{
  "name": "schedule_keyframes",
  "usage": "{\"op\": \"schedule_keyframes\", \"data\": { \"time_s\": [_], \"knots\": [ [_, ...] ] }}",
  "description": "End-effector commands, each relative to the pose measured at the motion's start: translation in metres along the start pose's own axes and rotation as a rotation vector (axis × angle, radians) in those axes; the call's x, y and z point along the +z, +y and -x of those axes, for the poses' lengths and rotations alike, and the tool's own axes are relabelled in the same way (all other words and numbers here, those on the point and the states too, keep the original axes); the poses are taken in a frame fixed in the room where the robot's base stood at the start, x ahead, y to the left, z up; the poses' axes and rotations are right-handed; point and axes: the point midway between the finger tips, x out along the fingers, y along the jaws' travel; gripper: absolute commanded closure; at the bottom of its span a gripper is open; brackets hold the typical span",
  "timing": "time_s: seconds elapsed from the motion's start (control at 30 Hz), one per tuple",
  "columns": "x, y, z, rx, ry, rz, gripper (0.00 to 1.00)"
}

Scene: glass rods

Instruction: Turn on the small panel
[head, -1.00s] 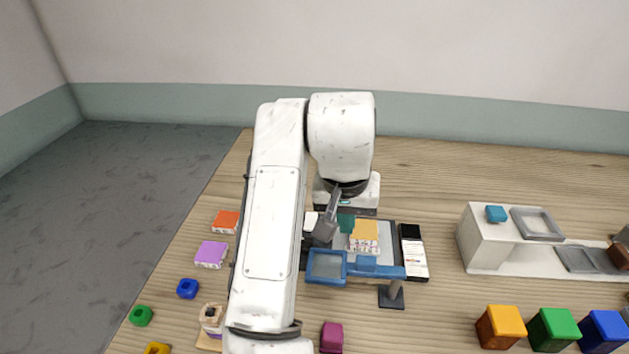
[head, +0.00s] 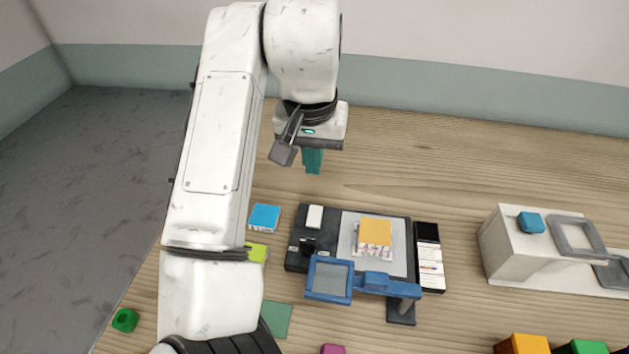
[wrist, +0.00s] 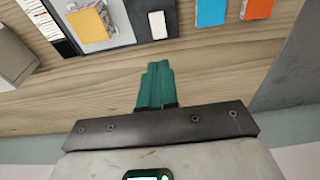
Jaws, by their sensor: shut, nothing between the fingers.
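A flat black device (head: 296,262) lies on the wooden table. It has a white rectangular button (head: 314,217), a small black knob (head: 308,246) and a light grey plate (head: 400,262) carrying a yellow-topped box (head: 375,236). A small blue-framed panel (head: 330,279) with a grey face stands at its front edge. I cannot tell whether anything is lit. My gripper (head: 312,170), with teal fingers, is shut and empty above the table behind the device. In the wrist view the fingertips (wrist: 158,66) point toward the device, apart from its white button (wrist: 157,25).
A blue box (head: 265,217) lies left of the device, with a yellow-green box (head: 257,252) in front of it. A black-and-white package (head: 429,258) lies to its right. A white stand (head: 510,248) is farther right. The wood behind the device is clear.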

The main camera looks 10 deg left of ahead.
Motion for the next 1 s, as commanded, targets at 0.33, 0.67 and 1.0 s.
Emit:
{"op": "schedule_keyframes", "data": {
  "time_s": [0.33,0.67,1.0],
  "knots": [
    [0.001,0.0,-0.06,0.002,-0.003,0.001,1.0],
    [0.001,0.0,-0.116,0.0,-0.003,0.001,1.0],
    [0.001,0.0,-0.135,0.0,-0.001,0.0,1.0]
  ]
}}
